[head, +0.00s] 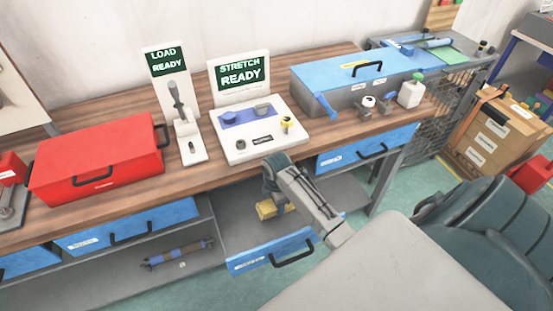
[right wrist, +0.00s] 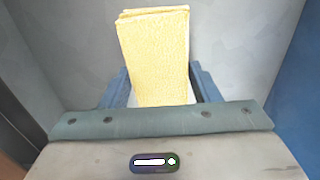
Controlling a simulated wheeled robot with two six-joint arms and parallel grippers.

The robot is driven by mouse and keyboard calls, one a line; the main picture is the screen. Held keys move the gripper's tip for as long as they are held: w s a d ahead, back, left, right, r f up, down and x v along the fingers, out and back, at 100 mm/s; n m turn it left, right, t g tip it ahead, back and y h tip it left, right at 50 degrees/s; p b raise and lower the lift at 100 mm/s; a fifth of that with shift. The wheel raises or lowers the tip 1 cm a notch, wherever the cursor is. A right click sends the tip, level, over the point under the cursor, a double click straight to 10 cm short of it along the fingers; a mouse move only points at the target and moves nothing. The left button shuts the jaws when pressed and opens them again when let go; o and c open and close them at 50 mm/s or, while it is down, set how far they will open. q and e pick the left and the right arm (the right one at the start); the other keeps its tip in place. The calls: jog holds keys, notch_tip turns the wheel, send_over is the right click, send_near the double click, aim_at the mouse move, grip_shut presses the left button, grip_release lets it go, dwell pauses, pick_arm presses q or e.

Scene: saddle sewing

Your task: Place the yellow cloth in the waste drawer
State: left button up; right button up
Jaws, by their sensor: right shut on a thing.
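The folded yellow cloth (head: 267,209) hangs below my right gripper (head: 277,196) at the open drawer under the bench. In the right wrist view the cloth (right wrist: 153,50) stands between the two blue fingers of my right gripper (right wrist: 160,88), which is shut on it. The pulled-out waste drawer (head: 247,262) has a blue front and a black handle. In the right wrist view grey surfaces lie around the cloth, with a blue panel at the right. I cannot tell if the cloth touches the drawer floor. My left gripper is not in view.
The wooden bench (head: 60,206) overhangs the drawer. On it are a red case (head: 98,160), a white stretch station (head: 258,137) and a blue-lidded grey box (head: 350,80). Other blue drawers (head: 128,226) are closed.

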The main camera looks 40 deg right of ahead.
jog(key=shift+f, duration=0.25)
jog(key=o, duration=1)
jog(key=shift+c, duration=0.2)
jog(key=shift+r, duration=0.15)
notch_tip(320, 180, up, 12)
jog(key=b, duration=0.2)
